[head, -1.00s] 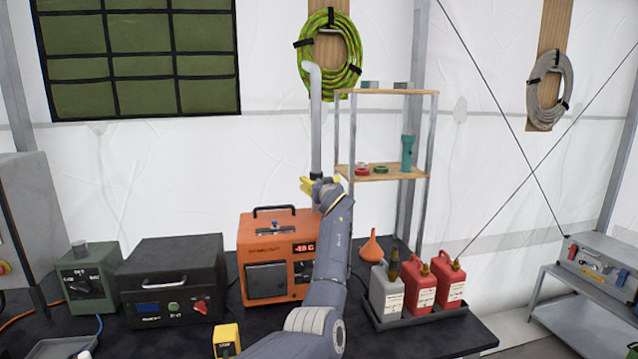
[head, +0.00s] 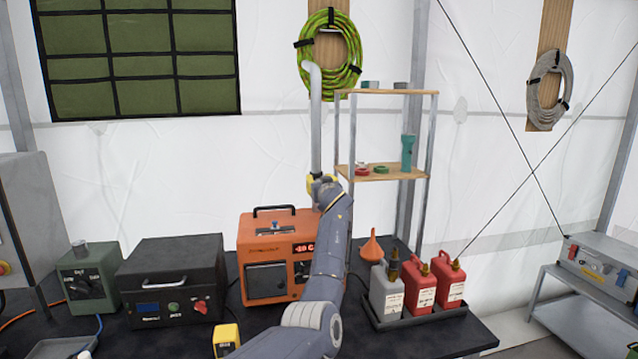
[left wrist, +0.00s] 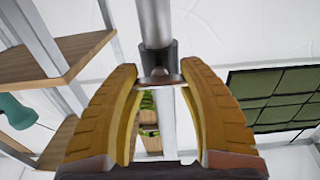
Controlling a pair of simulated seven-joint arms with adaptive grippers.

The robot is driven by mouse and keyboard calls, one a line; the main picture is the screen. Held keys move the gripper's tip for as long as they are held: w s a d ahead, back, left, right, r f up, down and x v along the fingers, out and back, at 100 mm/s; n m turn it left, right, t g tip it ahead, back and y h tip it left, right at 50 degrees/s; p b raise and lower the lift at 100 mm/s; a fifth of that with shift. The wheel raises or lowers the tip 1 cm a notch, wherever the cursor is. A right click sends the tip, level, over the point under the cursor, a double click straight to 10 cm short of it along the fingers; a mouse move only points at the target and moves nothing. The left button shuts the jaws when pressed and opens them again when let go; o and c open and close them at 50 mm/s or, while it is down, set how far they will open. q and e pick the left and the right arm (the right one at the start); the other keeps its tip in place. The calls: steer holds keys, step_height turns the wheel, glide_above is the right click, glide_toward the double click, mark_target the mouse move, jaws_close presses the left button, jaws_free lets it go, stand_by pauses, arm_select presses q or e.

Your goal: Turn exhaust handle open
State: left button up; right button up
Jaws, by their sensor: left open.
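The grey exhaust pipe (head: 315,120) rises behind the orange heater (head: 262,240) and bends at its top. In the left wrist view the pipe (left wrist: 154,22) has a dark collar (left wrist: 157,58), with a small flat metal handle (left wrist: 160,79) just below it. My left gripper (head: 318,182) is at the pipe's lower part, above the heater. In the left wrist view its yellow fingers (left wrist: 160,82) are open, one on each side of the handle. I cannot tell whether they touch it. In the head view my gripper and wrist hide the handle. My right gripper is not in view.
A shelf rack (head: 385,172) stands close to the right of the pipe; its boards (left wrist: 60,58) show in the left wrist view. An orange funnel (head: 371,246) and several fuel cans (head: 420,292) stand right of my arm. A black box (head: 172,278) stands left of the heater.

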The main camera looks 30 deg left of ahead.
arm_select(q)
jaws_close()
steer(key=shift+r, duration=0.1)
steer(key=shift+r+m, duration=0.1)
steer(key=shift+m, duration=0.5)
steer(key=m, duration=0.7)
steer(key=shift+d+m, duration=0.1)
steer(key=shift+m, duration=0.2)
steer(key=m, duration=0.5)
steer(key=shift+w, duration=0.1)
steer(key=shift+d+m, duration=0.1)
steer(key=shift+m, duration=1.9)
steer(key=c, duration=0.7)
jaws_free()
steer(key=shift+f, duration=0.2)
steer(key=shift+c, duration=0.2)
